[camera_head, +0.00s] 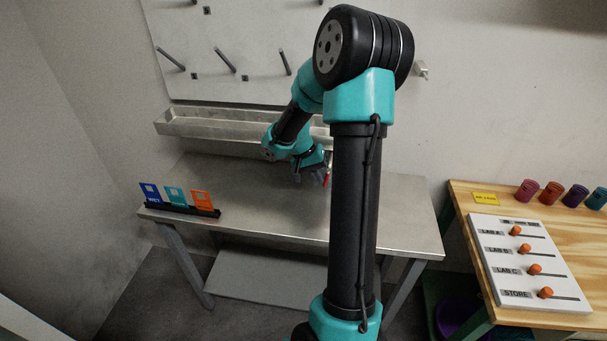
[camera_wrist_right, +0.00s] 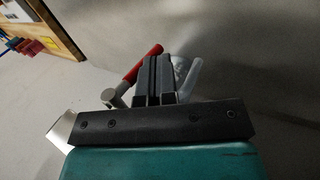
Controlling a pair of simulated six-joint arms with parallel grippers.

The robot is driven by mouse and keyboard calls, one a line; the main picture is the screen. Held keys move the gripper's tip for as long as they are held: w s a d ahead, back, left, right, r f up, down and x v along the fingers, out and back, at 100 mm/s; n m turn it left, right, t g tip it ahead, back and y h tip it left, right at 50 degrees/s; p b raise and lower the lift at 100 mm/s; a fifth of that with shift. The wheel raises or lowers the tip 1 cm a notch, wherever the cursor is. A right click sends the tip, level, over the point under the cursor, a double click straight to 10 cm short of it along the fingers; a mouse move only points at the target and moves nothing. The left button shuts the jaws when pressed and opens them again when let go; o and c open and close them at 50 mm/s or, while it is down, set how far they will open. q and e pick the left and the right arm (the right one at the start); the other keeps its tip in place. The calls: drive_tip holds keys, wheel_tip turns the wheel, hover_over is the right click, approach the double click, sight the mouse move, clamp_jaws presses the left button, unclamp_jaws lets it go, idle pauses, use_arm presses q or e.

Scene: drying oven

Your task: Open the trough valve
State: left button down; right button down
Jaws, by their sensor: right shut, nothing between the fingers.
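The valve's red lever (camera_wrist_right: 143,64) shows in the wrist view, slanting up to the right from a grey metal fitting (camera_wrist_right: 118,95). A small red piece of it (camera_head: 327,180) shows in the head view beside my gripper. My right gripper (camera_wrist_right: 156,66) has its dark fingers together and empty, just right of the lever. I cannot tell whether they touch it. In the head view my right gripper (camera_head: 314,176) is over the back of the metal table, partly hidden by my own arm. The metal trough (camera_head: 230,128) is on the wall above. My left gripper is not in view.
The metal table (camera_head: 270,205) is mostly bare, with a rack of coloured cards (camera_head: 180,208) at its left. A pegboard (camera_head: 235,50) is above the trough. A wooden bench (camera_head: 475,205) at right holds a slider panel (camera_head: 525,260) and several cups.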

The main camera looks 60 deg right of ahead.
drive_tip(key=shift+s+f, duration=0.1)
drive_tip(key=shift+s, duration=0.1)
idle(0.3)
drive_tip(key=shift+r, duration=0.8)
drive_tip(key=shift+w, duration=0.15)
drive_tip(key=w+a+r, duration=0.2)
drive_tip(key=w+r, duration=0.6)
drive_tip(key=r, duration=0.1)
drive_tip(key=shift+a, duration=0.4)
